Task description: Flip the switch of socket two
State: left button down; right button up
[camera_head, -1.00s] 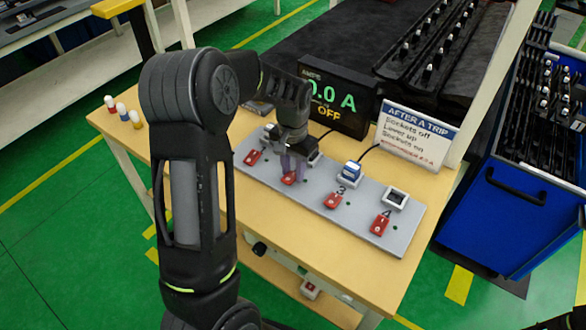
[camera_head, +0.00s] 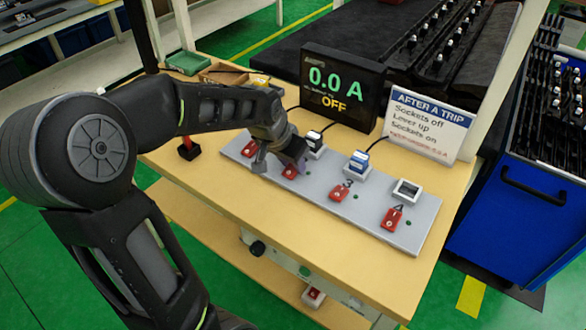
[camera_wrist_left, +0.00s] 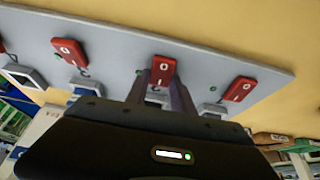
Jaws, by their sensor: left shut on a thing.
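The grey socket strip (camera_head: 374,222) lies on the table with several red rocker switches along its front. The red switch of socket two (camera_head: 290,172) is partly covered by my left gripper (camera_head: 284,166). In the left wrist view, that switch (camera_wrist_left: 162,70) sits between the fingers of my left gripper (camera_wrist_left: 162,88), which is shut on it. Socket two (camera_head: 315,143) holds a plug. Socket one is hidden by my left arm. The display (camera_head: 340,90) reads 0.0 A and OFF. My right gripper is not in view.
A sign (camera_head: 428,122) stands behind the strip. A green tray (camera_head: 188,62) and a brown tray (camera_head: 222,73) sit at the back left. The table front (camera_head: 300,240) is clear.

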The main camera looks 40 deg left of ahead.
aim_at(284, 180)
pick_arm(q)
jog(key=c, duration=1.1)
grip_release()
jog(key=v, duration=0.6)
jog(key=shift+s+r, duration=0.15)
jog(key=shift+r, duration=0.25)
jog(key=shift+s+r, duration=0.25)
jog(key=shift+r, duration=0.2)
